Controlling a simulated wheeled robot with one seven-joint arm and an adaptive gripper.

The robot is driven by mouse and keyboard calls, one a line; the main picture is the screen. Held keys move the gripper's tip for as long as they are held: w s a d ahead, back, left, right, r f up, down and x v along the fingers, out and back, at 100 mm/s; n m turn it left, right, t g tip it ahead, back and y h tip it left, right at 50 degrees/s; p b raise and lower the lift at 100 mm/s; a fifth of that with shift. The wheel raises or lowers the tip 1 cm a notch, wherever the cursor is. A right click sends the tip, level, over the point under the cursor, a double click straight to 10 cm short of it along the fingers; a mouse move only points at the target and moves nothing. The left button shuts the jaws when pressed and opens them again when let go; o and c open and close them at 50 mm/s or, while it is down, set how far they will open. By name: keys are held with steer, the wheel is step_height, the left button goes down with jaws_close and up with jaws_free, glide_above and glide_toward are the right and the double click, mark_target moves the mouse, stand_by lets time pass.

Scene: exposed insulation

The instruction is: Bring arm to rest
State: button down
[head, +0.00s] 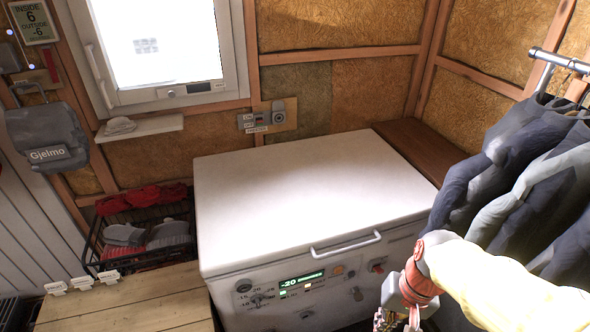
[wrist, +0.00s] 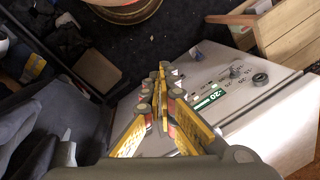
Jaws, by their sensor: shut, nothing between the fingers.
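My gripper (wrist: 162,82) is shut and empty in the wrist view, its yellow fingers meeting near the middle of the picture. Behind it in that view is the front panel of the white chest freezer (wrist: 235,100), with a green display. In the head view, my arm comes in from the lower right, with a pale sleeve-like cover and a red joint. My gripper (head: 397,318) is at the bottom edge there, partly cut off, in front of the right part of the freezer (head: 310,185). Whether it touches the freezer I cannot tell.
Dark jackets (head: 515,170) hang from a rail on the right, close to my arm. A wire basket of gloves (head: 145,240) stands left of the freezer, behind a wooden top (head: 130,300). The freezer lid is closed and clear. A window (head: 160,45) is above.

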step_height(320, 180, up, 14)
steer(key=s+n+t+h, duration=0.1)
steer(key=s+n+t, duration=0.1)
steer(key=t, duration=0.3)
steer(key=shift+s+f+n+h, duration=0.2)
steer(key=shift+s+n+h, duration=0.2)
steer(key=shift+n, duration=0.1)
